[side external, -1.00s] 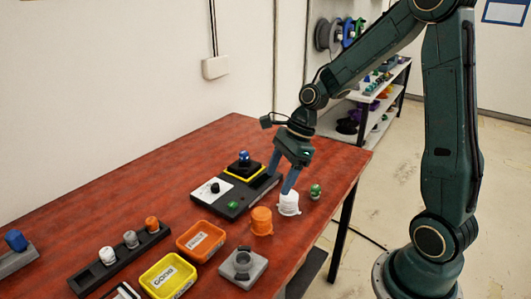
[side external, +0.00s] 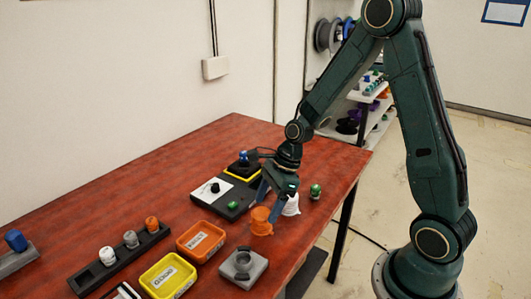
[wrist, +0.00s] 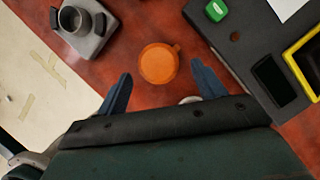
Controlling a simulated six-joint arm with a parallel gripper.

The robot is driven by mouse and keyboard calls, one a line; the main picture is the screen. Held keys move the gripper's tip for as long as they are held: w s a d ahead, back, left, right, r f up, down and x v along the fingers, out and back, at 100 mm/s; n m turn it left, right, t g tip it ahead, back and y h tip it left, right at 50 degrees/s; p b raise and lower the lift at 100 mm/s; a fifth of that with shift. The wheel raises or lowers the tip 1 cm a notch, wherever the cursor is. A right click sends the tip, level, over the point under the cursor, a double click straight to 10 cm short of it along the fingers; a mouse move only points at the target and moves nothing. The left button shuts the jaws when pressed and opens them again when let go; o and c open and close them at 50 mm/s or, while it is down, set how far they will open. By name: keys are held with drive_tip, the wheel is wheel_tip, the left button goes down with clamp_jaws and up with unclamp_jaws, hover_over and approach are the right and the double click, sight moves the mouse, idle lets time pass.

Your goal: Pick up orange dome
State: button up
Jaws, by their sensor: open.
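The orange dome (side external: 261,221) stands on the red table, between the black device and the grey block. In the wrist view the orange dome (wrist: 158,63) lies just beyond the fingertips, centred between them, with a small tab on its upper right edge. My gripper (side external: 263,211) is open and empty, its blue fingers pointing down close to the dome. In the wrist view my gripper (wrist: 162,72) shows its two fingers wide apart, with no visible contact with the dome.
A white dome (side external: 291,205) stands right behind my gripper, with a green-topped piece (side external: 316,191) beyond. A grey block (side external: 243,266), an orange bin (side external: 201,241) and a yellow bin (side external: 168,275) stand nearby. A black device (side external: 222,202) lies behind.

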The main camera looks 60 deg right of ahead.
sight(265, 210)
drive_tip(key=shift+f, duration=0.1)
drive_tip(key=shift+x, duration=2.5)
drive_tip(key=shift+a, duration=0.1)
drive_tip(key=shift+c, duration=0.2)
drive_tip(key=c, duration=0.9)
